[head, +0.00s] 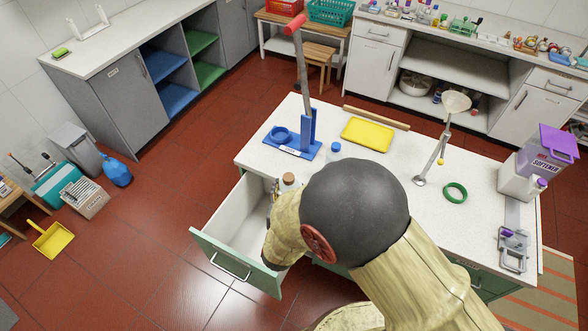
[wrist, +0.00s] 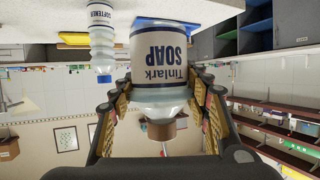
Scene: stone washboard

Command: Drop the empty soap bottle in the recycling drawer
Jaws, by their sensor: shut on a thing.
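My gripper (wrist: 164,90) is shut on the soap bottle (wrist: 160,52), a clear bottle with a white "Tinlark SOAP" label and a brown cap; it appears upside down in the wrist view. In the head view only the bottle's brown cap (head: 289,179) and a little of its top show; my arm hides the rest. An open drawer (head: 219,252) with a green front and pale inside stands under the counter's left side. The bottle appears at the drawer's inner right end, by the counter edge; its height above the drawer is unclear. My arm covers part of the drawer.
A blue-capped bottle (head: 334,150) stands on the counter (head: 392,166) close to the held bottle.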

